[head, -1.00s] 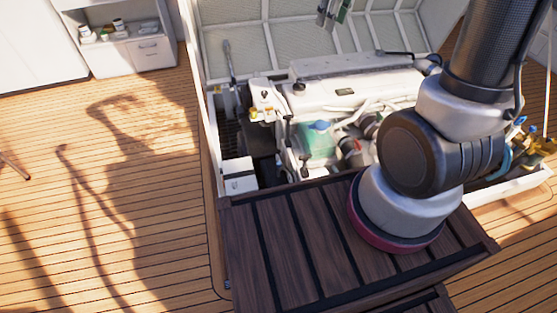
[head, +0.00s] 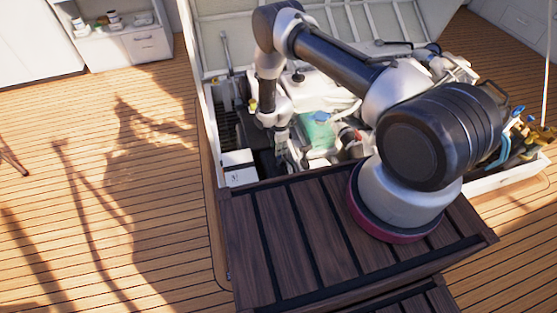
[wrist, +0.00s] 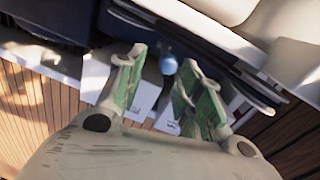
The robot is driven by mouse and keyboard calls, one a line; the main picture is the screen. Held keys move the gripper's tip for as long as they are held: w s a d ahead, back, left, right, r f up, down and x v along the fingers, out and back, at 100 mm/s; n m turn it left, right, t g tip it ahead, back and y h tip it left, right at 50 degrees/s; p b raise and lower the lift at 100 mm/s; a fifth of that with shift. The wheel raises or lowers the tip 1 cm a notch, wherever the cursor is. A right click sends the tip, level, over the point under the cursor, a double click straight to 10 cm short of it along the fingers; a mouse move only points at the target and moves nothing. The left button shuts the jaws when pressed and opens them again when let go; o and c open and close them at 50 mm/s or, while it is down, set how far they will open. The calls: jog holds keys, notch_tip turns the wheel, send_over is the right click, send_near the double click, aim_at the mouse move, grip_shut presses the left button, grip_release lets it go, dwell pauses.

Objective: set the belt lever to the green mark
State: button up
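My gripper (head: 284,156) points down into the front left of the engine bay, between a white box and the teal tank. In the wrist view my gripper (wrist: 162,60) has its two green-padded fingers apart with nothing held between the pads. A round light-blue knob (wrist: 168,65) shows between and just beyond the fingertips, with a dark stem below it. It may be the belt lever's knob; I cannot tell whether the fingers touch it. My arm hides that part of the bay in the head view. I cannot make out a green mark.
The white box (head: 238,167) stands left of my gripper. The teal tank (head: 319,132) is close on its right. The dark slatted step (head: 310,235) lies in front of the bay. The raised hatch (head: 225,35) stands behind. Open wooden deck (head: 110,220) lies to the left.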

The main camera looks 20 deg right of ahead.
aim_at(279, 160)
notch_tip(279, 160, down, 10)
jog(key=shift+s+a+r, duration=0.1)
jog(key=shift+s+r, duration=0.05)
jog(key=shift+r, duration=0.1)
grip_shut()
jog(key=shift+s, duration=0.15)
